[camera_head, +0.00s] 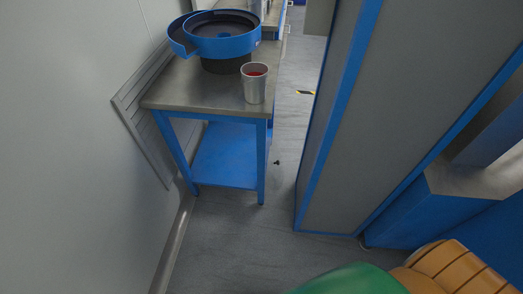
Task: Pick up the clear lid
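No clear lid can be made out in the head view. A silver cup (254,90) with something red inside stands upright near the front right corner of a metal-topped table (190,88). Neither of my grippers is in view.
A blue round bowl-like device (224,46) on a black base stands behind the cup. The table has blue legs and a blue lower shelf (225,155). A grey wall (65,150) is on the left. A tall grey panel with blue edges (350,130) stands right. Grey floor (235,235) lies open between them.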

